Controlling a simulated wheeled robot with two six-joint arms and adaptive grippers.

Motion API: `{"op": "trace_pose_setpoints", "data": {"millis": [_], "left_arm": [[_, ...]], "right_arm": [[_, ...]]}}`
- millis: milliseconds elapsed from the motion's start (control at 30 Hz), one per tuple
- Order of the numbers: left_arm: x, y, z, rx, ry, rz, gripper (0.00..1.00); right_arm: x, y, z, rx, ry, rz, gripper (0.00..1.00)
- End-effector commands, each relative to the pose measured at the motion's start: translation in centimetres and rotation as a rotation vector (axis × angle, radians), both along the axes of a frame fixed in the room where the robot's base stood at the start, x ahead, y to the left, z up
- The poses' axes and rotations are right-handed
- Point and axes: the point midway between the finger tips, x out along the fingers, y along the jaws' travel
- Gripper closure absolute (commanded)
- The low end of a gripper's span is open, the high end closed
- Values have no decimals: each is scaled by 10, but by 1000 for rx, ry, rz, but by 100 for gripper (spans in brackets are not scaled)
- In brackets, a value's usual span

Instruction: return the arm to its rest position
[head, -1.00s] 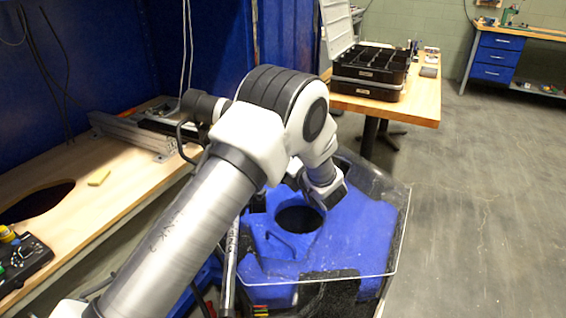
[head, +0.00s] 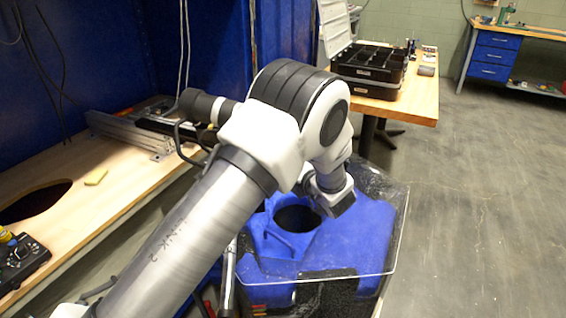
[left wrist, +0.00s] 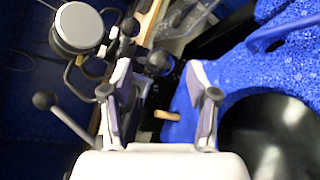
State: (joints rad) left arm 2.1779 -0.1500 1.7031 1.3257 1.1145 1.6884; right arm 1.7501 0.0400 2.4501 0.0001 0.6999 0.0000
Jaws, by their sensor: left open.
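My left arm (head: 190,235) comes in from the lower left of the head view, rises to a bent elbow and goes down again. Its lower part (head: 332,192) is above the blue moulded body, and my gripper cannot be made out there. In the left wrist view my left gripper (left wrist: 160,95) is open, with its two fingers spread and nothing between them. A small tan piece (left wrist: 166,115) shows beyond the fingers. My right gripper is in neither view.
A blue moulded body (head: 350,240) with a dark round opening (head: 297,219) and a clear sheet lies under the arm. Black trays (head: 368,64) stand on a table behind. Floor at right is clear.

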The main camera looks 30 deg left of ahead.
Motion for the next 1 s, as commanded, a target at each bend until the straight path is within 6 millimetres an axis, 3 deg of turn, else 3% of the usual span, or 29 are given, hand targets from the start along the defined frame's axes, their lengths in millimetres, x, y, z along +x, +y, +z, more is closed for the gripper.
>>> {"op": "trace_pose_setpoints", "data": {"millis": [200,733,1000], "left_arm": [[-18,-30,7,0,1,-1,40],[-20,-32,10,-2,0,1,40],[-20,-32,62,-1,0,2,40]], "right_arm": [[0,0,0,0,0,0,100],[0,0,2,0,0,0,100],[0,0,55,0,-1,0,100]]}}
